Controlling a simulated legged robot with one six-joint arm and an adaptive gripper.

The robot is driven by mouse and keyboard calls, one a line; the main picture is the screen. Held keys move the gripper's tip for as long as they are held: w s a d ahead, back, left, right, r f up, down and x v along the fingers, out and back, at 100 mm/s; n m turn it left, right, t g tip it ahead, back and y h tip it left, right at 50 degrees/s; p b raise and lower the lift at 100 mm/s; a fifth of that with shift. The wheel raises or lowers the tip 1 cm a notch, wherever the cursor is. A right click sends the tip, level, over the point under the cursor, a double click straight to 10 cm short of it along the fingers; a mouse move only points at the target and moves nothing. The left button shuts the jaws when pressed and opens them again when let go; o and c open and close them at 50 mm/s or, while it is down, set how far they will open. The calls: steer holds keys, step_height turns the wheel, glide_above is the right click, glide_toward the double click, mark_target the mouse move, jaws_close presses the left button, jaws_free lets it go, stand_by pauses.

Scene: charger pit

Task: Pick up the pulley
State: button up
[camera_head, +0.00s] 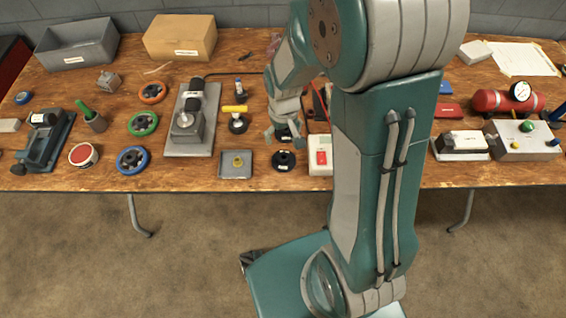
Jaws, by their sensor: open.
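My gripper (284,133) hangs over the middle of the wooden table with its fingers spread and nothing visibly held. A dark round thing (287,137) shows just below and behind the fingers, partly hidden by them. A second black round piece (283,160) with a hub lies on the table just in front of the gripper, apart from it. Either may be the pulley; I cannot tell which from this view. I cannot tell how high the fingertips are above the table.
A grey tray (235,172) with a yellow piece, a yellow-handled tool (237,119) and a white box with a red switch (318,160) stand close by. Handwheels (132,159) and a motor on a plate (188,143) lie left. My arm hides part of the table.

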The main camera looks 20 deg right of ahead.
glide_above(284, 158)
steer(key=f, duration=0.5)
steer(key=shift+s+a+f, duration=0.15)
steer(key=shift+s+f, duration=0.25)
steer(key=shift+f, duration=2.55)
steer(key=shift+c, duration=0.3)
steer(key=c, duration=1.1)
steer(key=shift+s, duration=0.15)
steer(key=shift+c, duration=0.4)
